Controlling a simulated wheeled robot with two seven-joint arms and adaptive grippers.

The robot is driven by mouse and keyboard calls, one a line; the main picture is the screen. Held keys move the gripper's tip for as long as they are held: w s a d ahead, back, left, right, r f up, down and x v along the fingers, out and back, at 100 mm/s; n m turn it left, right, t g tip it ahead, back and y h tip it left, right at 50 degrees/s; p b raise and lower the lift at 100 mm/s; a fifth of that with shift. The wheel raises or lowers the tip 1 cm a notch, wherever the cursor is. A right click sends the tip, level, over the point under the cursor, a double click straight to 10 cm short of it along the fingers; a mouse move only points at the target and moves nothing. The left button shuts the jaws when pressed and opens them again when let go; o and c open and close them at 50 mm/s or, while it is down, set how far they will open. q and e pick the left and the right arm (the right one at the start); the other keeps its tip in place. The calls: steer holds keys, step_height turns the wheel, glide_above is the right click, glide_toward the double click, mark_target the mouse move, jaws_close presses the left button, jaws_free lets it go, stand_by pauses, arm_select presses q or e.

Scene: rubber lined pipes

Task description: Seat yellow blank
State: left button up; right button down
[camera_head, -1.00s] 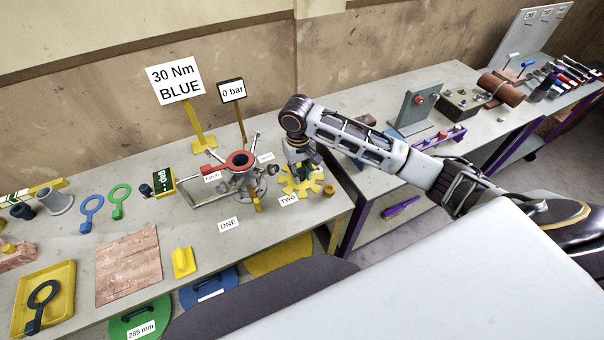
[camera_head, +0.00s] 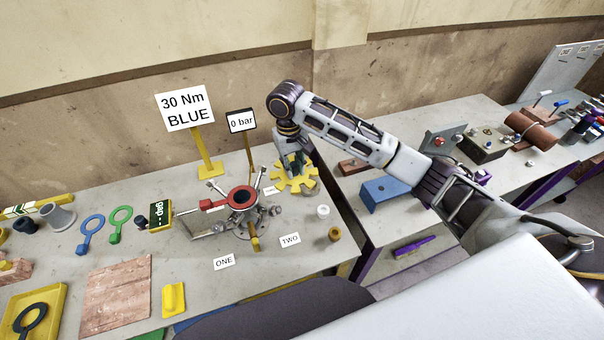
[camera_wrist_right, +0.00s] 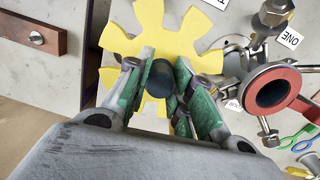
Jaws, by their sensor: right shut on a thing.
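The yellow blank (camera_head: 296,185) is a flat toothed disc with a dark round knob; it also shows in the right wrist view (camera_wrist_right: 165,32). My right gripper (camera_head: 292,158) is shut on the knob, with green-lined fingers on both sides in the wrist view (camera_wrist_right: 165,72). The blank is behind and right of the pipe fixture (camera_head: 241,198) in the head view and apart from its opening. The fixture has a red-ringed dark opening, also in the wrist view (camera_wrist_right: 250,96), with bolts swung outward around it. The height of the blank above the bench is unclear. My left gripper is out of view.
A white ring (camera_head: 322,211) and a brown ring (camera_head: 334,234) stand right of the fixture. A "30 Nm BLUE" sign (camera_head: 185,107) and a "0 bar" display (camera_head: 241,121) stand behind it. A blue bracket (camera_head: 385,191) is on the right bench.

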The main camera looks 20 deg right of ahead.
steer(key=w+a+r+n+p, duration=0.2)
steer(key=w+a+r+n, duration=0.1)
steer(key=a+r, duration=0.85)
steer(key=s+a+f+n, duration=0.4)
steer(key=s+a, duration=0.1)
steer(key=shift+s+a+f+n+h, duration=0.25)
steer(key=shift+n+h, duration=0.05)
steer(key=shift+h, duration=0.1)
steer(key=shift+p, duration=0.45)
